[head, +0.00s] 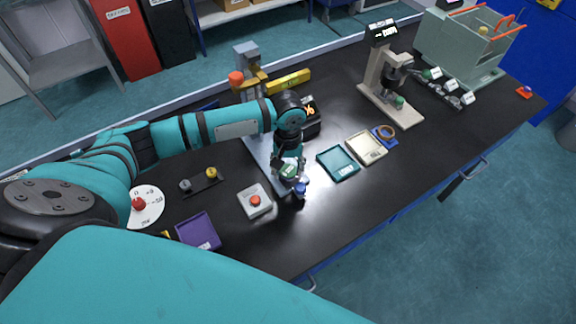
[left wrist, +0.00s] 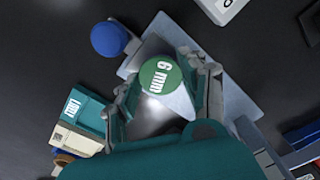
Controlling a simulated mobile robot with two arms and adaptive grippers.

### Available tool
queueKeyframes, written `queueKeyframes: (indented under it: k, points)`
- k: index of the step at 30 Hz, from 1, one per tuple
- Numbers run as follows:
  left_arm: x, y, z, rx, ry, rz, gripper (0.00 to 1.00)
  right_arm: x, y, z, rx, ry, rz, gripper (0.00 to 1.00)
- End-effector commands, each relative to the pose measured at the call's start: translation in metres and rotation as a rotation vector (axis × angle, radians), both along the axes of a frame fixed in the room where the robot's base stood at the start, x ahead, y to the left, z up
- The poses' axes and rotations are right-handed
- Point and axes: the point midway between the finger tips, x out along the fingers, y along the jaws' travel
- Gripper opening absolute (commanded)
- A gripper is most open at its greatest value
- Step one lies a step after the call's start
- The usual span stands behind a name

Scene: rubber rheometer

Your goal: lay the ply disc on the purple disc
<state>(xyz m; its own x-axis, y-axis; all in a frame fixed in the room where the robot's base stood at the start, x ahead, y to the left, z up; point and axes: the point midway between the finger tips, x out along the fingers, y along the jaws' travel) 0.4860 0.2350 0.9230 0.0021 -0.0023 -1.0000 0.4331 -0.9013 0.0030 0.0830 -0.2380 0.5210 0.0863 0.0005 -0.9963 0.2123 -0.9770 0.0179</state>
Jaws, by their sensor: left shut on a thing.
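My left gripper (head: 291,180) is low over the front middle of the bench. In the left wrist view its fingers (left wrist: 162,92) are closed around a green round piece (left wrist: 161,75) marked "6 mm", over a pale metal plate (left wrist: 235,100). The green piece also shows in the head view (head: 289,170). I cannot make out a ply disc or a purple disc for certain. A purple tray (head: 198,232) lies at the left front, and I see no disc in it. My right gripper is not in view.
A blue knob (left wrist: 108,38) stands beside the plate. A red-button box (head: 255,201) is left of the gripper; teal (head: 338,163) and cream (head: 366,148) trays are right of it. A tan ring on a blue base (head: 384,134) is beyond them. The bench's right front is clear.

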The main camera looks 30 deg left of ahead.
Motion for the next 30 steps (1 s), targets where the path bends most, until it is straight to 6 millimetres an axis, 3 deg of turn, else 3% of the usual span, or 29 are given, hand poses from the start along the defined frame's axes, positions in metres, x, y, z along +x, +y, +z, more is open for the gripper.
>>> queueKeyframes:
  k: [1,2,7,19,30]
  points:
    - [0.000,0.000,-0.002,0.000,0.001,0.000,0.26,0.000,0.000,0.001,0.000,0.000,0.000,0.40]
    - [0.000,0.000,-0.002,0.000,0.001,0.001,0.45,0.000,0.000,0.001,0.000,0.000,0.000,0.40]
    - [0.000,0.000,-0.002,0.000,0.001,0.000,0.67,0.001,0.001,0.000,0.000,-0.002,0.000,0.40]
    - [0.000,0.000,0.008,-0.001,-0.002,0.000,0.67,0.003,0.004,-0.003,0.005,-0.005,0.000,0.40]
    - [0.001,0.000,0.083,-0.002,-0.004,0.000,0.67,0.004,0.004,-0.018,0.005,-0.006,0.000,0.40]
